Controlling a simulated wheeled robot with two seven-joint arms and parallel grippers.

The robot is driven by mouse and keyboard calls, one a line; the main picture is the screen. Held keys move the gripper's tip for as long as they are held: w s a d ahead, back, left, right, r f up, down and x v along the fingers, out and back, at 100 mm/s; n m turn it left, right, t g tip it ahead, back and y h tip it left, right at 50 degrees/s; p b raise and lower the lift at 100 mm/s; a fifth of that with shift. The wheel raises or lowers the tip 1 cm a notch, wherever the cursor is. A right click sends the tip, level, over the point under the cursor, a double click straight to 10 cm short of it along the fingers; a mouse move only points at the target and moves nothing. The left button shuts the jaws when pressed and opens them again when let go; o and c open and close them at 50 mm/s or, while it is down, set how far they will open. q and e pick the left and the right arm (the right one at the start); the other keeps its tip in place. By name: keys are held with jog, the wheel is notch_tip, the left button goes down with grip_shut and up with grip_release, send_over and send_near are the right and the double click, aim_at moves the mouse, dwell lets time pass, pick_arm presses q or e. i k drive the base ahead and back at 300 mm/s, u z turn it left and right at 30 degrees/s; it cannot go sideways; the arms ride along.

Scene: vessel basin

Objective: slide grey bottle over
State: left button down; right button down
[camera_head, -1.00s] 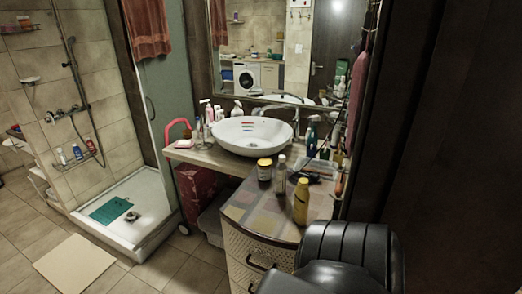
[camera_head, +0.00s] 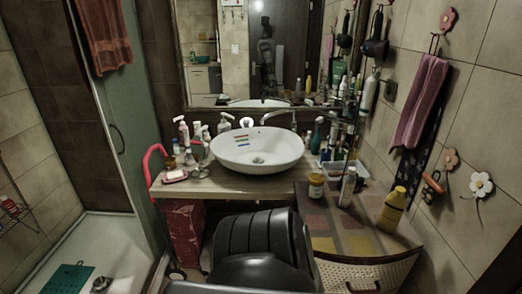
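A slim grey-white bottle (camera_head: 348,187) stands upright on the coloured patchwork top of a cabinet (camera_head: 325,219), right of the basin. A small jar (camera_head: 316,187) with a yellowish label stands just left of it. Neither gripper shows in the view. A black ribbed part, which seems to be mine, fills the bottom middle and hides part of the counter front and cabinet.
A white oval basin (camera_head: 257,164) with coloured stripes sits on the wooden counter (camera_head: 234,186). A tray of toiletries (camera_head: 343,168) is behind the grey bottle. A red-handled trolley (camera_head: 153,172) stands left. The cabinet's front middle is bare. A tiled wall bounds the right.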

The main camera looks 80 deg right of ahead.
aim_at(349, 181)
jog(key=i, duration=0.85)
jog(key=z, duration=2)
